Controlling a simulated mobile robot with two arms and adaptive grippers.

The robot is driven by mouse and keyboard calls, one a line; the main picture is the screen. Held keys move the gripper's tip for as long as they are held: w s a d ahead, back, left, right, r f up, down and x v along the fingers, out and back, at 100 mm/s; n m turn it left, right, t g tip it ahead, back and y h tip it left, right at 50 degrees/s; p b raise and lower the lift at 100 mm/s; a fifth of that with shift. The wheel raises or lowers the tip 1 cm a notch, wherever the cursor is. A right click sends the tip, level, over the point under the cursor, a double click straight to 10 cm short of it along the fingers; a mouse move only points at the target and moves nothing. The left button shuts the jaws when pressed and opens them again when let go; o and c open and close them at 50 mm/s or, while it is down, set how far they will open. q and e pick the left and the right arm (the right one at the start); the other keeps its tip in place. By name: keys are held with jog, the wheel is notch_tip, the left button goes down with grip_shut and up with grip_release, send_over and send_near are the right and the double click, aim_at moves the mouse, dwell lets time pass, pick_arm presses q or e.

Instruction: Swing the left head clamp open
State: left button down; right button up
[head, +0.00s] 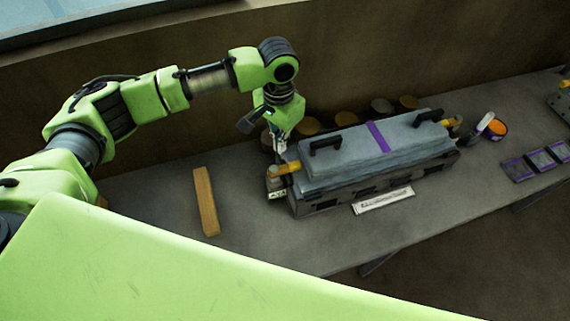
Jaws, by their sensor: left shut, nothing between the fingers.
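The engine block with its grey head (345,158) stands on the bench, with a purple stripe across the top and two black handles. The left head clamp (284,169), with a yellow lever, is at the head's left end. The yellow lever lies across toward the head. My left gripper (279,148) points down just above and behind this clamp, shut with nothing in it; whether it touches the clamp I cannot tell. The right head clamp (453,122), also yellow, is at the head's far right end. My right gripper is not in view.
A wooden bar (206,201) lies on the bench left of the engine. A white label plate (383,200) lies in front. Several brown round discs stand behind the engine. An orange cup (497,129) and purple-edged trays (518,170) are to the right. The bench front is mostly clear.

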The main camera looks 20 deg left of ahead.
aim_at(281, 162)
pick_arm(q)
jog(key=shift+f, duration=0.2)
dwell(0.5)
jog(key=shift+f, duration=0.65)
jog(key=shift+f+b, duration=0.6)
jog(key=shift+f, duration=1.4)
jog(key=shift+r, duration=0.15)
jog(key=shift+r+p, duration=0.15)
jog(key=shift+p, duration=0.6)
jog(key=shift+s, duration=0.1)
